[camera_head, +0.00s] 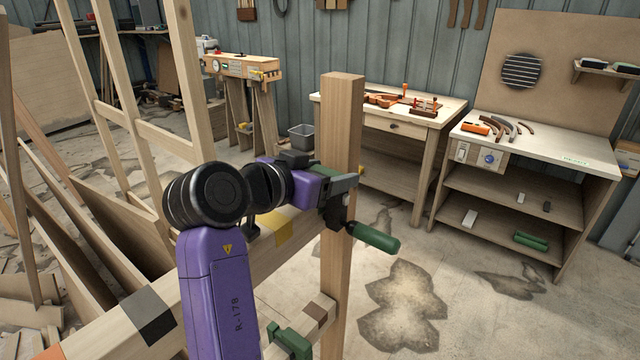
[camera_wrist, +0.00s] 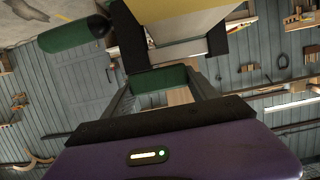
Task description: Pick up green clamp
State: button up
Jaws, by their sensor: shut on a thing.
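My gripper (camera_head: 335,187) is at the upright wooden post, by the end of the horizontal beam. It is shut on a green clamp, whose green handle (camera_head: 375,237) sticks out to the right in front of the post. In the wrist view the green clamp body (camera_wrist: 160,79) lies between the fingers of my gripper (camera_wrist: 164,92), and the handle (camera_wrist: 75,40) is at upper left. Its dark jaw sits close to the beam; I cannot tell whether it touches. A second green clamp (camera_head: 290,340) is on a lower wooden piece at the bottom of the head view.
The wooden post (camera_head: 343,130) and the beam with a yellow patch (camera_head: 284,229) stand close around my gripper. Leaning boards and frames fill the left. A workbench (camera_head: 440,112) and a shelf bench (camera_head: 560,150) stand behind; open floor lies between.

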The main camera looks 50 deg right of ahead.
jog(key=shift+r, duration=0.15)
notch_tip(320, 180, up, 20)
jog(key=b, duration=0.1)
dwell(0.4)
dwell(1.0)
